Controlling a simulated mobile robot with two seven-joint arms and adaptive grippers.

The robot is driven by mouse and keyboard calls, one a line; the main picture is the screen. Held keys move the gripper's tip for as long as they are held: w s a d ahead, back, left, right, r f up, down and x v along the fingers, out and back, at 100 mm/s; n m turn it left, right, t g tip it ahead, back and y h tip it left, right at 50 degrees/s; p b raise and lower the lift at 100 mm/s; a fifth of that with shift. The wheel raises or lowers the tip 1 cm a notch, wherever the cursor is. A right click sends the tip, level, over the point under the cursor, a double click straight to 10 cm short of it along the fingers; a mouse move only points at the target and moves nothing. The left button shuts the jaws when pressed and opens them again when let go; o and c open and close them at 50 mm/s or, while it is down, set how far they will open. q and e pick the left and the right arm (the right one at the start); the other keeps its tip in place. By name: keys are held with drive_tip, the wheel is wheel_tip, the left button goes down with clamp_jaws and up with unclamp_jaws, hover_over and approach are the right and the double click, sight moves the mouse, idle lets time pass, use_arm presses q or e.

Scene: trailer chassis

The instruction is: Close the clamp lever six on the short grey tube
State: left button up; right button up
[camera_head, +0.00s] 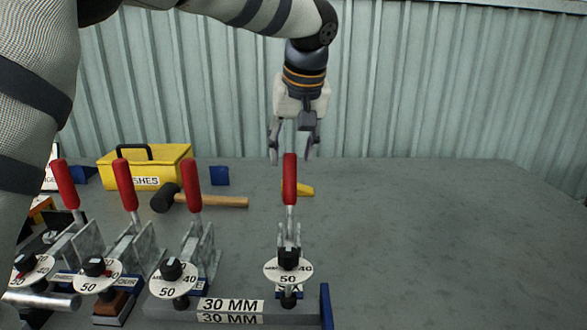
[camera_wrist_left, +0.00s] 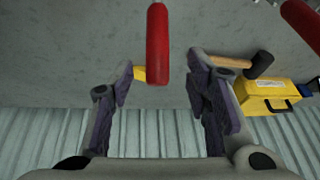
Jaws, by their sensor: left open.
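The clamp with the rightmost red lever (camera_head: 290,180) stands on the short grey tube (camera_head: 191,312), which carries 30 MM labels. The clamp's blue name label is mostly hidden. My left gripper (camera_head: 291,157) is open and points down, just behind and above the lever's top. In the left wrist view the red lever (camera_wrist_left: 158,42) shows between the two spread fingers, with gaps on both sides and no visible grip. My right gripper is out of view.
Several other clamps with red levers (camera_head: 191,185) stand to the left. Behind them are a black-headed mallet (camera_head: 222,201), a yellow box (camera_head: 172,158) and a small yellow object (camera_head: 304,189). A blue end plate (camera_head: 326,306) closes the tube's right end. The table at right is clear.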

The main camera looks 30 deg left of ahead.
sight(291, 165)
use_arm(q)
drive_tip(key=x, duration=0.7)
drive_tip(key=shift+w, duration=0.15)
drive_tip(key=shift+r, duration=0.1)
clamp_jaws()
